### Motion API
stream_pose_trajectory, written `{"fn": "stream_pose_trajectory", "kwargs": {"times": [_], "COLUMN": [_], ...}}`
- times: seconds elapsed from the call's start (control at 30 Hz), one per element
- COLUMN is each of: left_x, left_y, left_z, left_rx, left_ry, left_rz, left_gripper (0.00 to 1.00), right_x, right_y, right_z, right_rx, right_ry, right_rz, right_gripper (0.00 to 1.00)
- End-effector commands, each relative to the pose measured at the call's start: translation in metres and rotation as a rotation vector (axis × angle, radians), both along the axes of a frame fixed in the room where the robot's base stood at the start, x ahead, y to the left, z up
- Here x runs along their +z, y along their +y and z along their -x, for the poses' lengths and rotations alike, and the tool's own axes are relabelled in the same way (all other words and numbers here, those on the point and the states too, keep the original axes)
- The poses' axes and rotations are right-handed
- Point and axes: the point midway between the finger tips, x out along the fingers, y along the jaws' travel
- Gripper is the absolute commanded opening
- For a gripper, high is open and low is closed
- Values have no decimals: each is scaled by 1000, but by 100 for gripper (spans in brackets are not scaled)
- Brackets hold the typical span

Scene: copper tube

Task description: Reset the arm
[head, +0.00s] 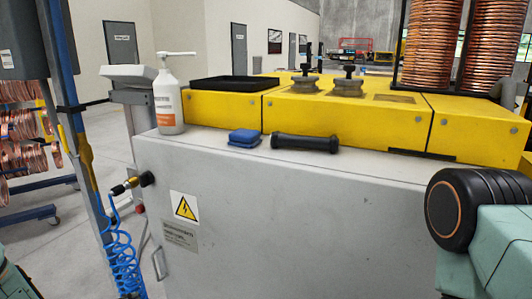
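Part of my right arm, a black round joint with an orange ring and a teal link, shows at the lower right of the head view, in front of the cabinet's right side. A small teal part of mine shows at the bottom left corner. Neither gripper is in the frame, so whether they are open or shut is hidden. A black cylindrical handle-like piece (305,143) and a blue block (244,138) lie apart from my arm on the grey cabinet top (370,169).
A white pump bottle (167,100) stands at the cabinet's left end. A yellow machine (335,113) carries a black tray (235,83) and metal knobs (347,82). Copper coils (430,45) rise behind right. A blue coiled hose (123,255) hangs left of the cabinet.

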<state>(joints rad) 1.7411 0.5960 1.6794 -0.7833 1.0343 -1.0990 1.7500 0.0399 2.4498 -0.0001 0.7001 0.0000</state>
Motion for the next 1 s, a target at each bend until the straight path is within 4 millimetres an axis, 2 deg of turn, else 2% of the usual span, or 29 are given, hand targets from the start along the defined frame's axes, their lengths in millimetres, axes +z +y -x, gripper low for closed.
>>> {"fn": "stream_pose_trajectory", "kwargs": {"times": [0.17,0.27,0.4,0.5,0.6,0.7,0.8,1.0], "left_x": [-44,-65,-83,-84,-77,-65,-59,-59], "left_y": [-36,-63,-98,-116,-126,-131,-134,-136], "left_z": [59,106,189,251,309,352,369,367], "left_rx": [289,481,780,980,1135,1197,1180,1155], "left_ry": [313,500,754,896,1001,1068,1095,1093], "left_rz": [363,532,683,709,673,587,531,513], "left_gripper": [0,0,0,0,0,0,0,0], "right_x": [0,0,0,0,0,0,0,0], "right_y": [0,0,0,0,0,0,0,0], "right_z": [0,0,0,0,0,0,0,0], "right_rx": [0,0,0,0,0,0,0,0], "right_ry": [1,1,1,0,1,0,0,0], "right_rz": [0,0,0,0,0,0,0,0], "right_gripper": [40,40,40,40,40,40,40,40]}}
